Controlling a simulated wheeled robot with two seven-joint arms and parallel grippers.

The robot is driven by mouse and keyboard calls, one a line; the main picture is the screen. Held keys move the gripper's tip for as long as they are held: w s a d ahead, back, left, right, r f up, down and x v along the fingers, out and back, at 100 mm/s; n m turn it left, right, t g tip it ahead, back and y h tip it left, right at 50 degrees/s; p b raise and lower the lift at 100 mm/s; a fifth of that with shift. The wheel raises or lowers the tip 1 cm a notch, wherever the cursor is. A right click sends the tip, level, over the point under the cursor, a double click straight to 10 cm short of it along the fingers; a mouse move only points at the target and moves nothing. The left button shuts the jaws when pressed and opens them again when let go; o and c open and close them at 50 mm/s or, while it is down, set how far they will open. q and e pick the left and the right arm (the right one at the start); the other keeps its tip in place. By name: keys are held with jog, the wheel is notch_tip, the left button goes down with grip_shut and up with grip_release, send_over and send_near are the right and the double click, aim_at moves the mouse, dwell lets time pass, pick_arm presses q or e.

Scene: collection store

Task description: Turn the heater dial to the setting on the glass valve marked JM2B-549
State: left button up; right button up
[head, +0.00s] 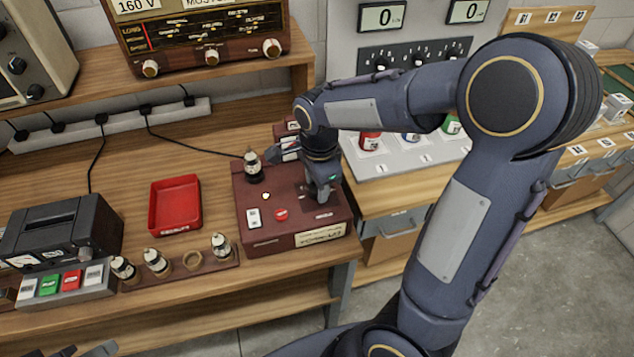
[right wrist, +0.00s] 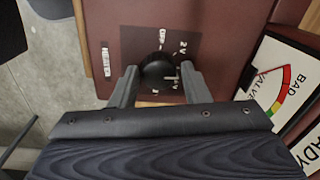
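The maroon valve tester (head: 262,192) stands on the bench. Its black heater dial (right wrist: 156,66) shows in the right wrist view, beside a HEATER label, with OFF and 2V among its marks; I cannot tell its setting for sure. My right gripper (right wrist: 160,76) has its fingers on either side of the dial, with narrow gaps seeming to show. A glass valve (head: 253,168) stands upright on the tester. More valves (head: 156,262) sit in a wooden rack (head: 192,262) with one empty hole; their markings are unreadable. My left gripper (head: 85,351) only just shows at the bottom edge.
A red tray (head: 175,204) lies left of the tester. A black device (head: 62,232) and a row of coloured buttons (head: 60,284) are further left. An old radio (head: 200,37) sits on the shelf above. A BAD-marked meter (right wrist: 282,82) is right of the dial.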

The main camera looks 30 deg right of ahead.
jog(key=shift+o, duration=1)
jog(key=r, duration=0.7)
jog(key=shift+s+r, duration=0.3)
jog(key=shift+r, duration=0.05)
jog(key=s+a+n+t+y, duration=0.2)
jog(key=s+n, duration=0.6)
jog(key=s+a+f+n+t+y, duration=0.1)
jog(key=s+n+t, duration=0.1)
jog(key=s+n, duration=0.6)
jog(key=shift+s+a+n+t+y, duration=0.3)
jog(key=shift+a+n+t+y, duration=0.1)
